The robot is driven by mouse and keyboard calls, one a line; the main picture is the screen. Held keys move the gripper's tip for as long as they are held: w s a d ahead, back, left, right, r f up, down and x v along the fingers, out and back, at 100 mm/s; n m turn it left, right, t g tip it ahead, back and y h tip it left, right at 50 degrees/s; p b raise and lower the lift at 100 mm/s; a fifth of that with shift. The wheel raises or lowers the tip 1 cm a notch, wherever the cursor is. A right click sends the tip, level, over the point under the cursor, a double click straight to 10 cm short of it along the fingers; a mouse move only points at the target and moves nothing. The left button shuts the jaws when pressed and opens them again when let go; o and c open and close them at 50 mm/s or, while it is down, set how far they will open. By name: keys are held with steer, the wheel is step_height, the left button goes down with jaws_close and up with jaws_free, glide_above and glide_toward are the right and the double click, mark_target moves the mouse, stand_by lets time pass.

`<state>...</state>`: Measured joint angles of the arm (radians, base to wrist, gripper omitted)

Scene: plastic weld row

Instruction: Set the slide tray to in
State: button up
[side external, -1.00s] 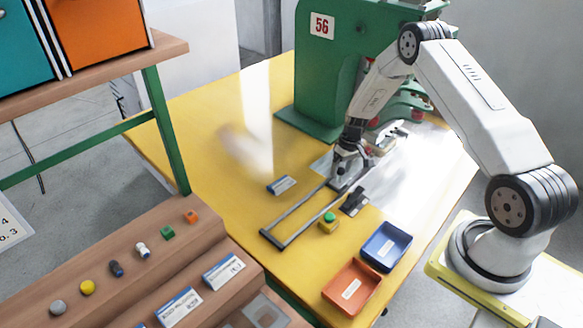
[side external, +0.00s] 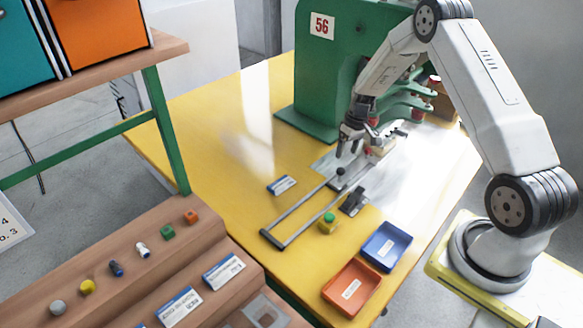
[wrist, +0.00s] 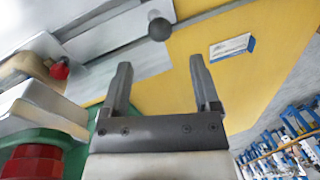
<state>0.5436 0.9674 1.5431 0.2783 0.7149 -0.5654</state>
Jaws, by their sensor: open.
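The slide tray (side external: 350,179) is at the press end of its two rails (side external: 301,208), and the front stretch of the rails is empty. Its dark round knob (side external: 340,171) stands on its near end. In the wrist view the knob (wrist: 159,29) shows ahead of the fingertips, apart from them. My gripper (side external: 346,149) is open and empty, a little above the knob on the press side. In the wrist view both fingers of my gripper (wrist: 160,68) are spread with nothing between them.
The green press (side external: 325,85) stands behind the rails. A green-topped yellow button box (side external: 328,223), a black bracket (side external: 352,202), a blue bin (side external: 386,247) and an orange bin (side external: 351,287) lie to the right. A blue-and-white label (side external: 281,185) lies left. The yellow table's left side is clear.

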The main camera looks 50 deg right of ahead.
mark_target(341, 168)
steer(key=shift+r, duration=0.4)
steer(key=shift+s+a+f+n+h, duration=0.15)
steer(key=shift+s+a+n+h, duration=0.2)
steer(key=shift+n+h, duration=0.25)
steer(key=shift+a+n+g+h, duration=0.3)
steer(key=shift+a+n+h, duration=0.15)
steer(key=shift+h, duration=0.25)
steer(key=shift+w+a+n+h, duration=0.25)
steer(key=shift+a+n+h, duration=0.65)
steer(key=shift+n, duration=0.25)
steer(key=shift+d, duration=0.1)
steer(key=shift+w+d+f, duration=0.1)
steer(key=shift+d+f, duration=0.15)
steer(key=shift+f, duration=1)
steer(key=shift+d+f, duration=0.2)
steer(key=shift+f, duration=1)
steer(key=shift+w+d+f, duration=0.1)
steer(key=shift+d+f, duration=0.15)
steer(key=shift+f, duration=1)
jaws_close()
